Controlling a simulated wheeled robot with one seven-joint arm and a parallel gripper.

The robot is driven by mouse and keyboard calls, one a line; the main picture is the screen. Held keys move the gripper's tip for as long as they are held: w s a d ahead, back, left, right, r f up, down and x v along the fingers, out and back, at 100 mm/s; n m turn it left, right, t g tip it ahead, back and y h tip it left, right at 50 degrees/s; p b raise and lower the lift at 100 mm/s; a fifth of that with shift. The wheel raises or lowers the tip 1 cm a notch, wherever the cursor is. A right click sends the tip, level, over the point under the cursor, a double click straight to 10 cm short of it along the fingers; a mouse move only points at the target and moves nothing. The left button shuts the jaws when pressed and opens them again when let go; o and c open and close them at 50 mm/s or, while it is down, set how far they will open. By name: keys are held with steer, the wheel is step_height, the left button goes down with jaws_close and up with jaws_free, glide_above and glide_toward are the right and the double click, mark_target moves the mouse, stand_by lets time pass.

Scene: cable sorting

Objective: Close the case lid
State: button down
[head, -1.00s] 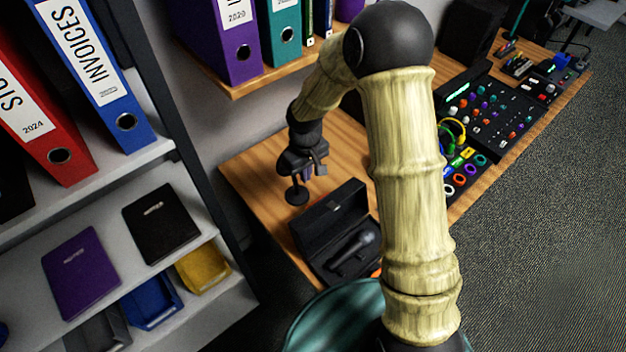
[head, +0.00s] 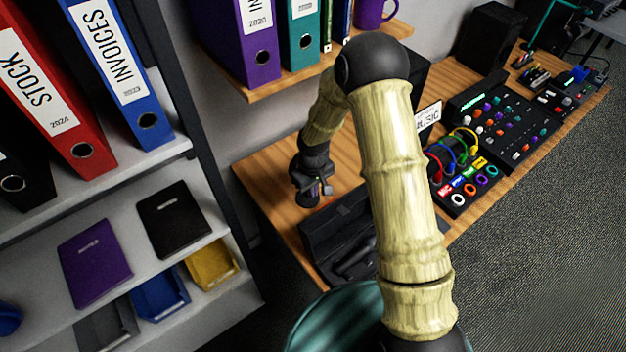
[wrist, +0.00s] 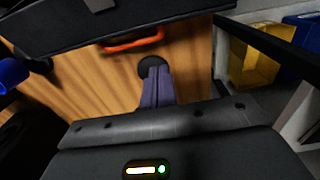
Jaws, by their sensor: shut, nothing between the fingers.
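The black case (head: 312,238) stands on the wooden desk near its front left end, with its lid (head: 345,212) raised at the back. A dark microphone (head: 358,262) lies in it, partly hidden by my arm. My gripper (head: 308,192) is shut and empty, low over the desk behind the lid. In the wrist view its fingers (wrist: 155,85) point down at the desk beside a dark round thing.
A shelf unit with binders (head: 110,65) and notebooks (head: 95,262) stands at left. A wall shelf (head: 275,85) with binders hangs above the desk. A mixer (head: 505,118) and coloured cables (head: 455,150) lie to the right. Bare desk (head: 265,175) shows left of my gripper.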

steer(key=s+d+f+p, duration=0.2)
steer(key=s, duration=0.1)
steer(key=shift+f, duration=0.15)
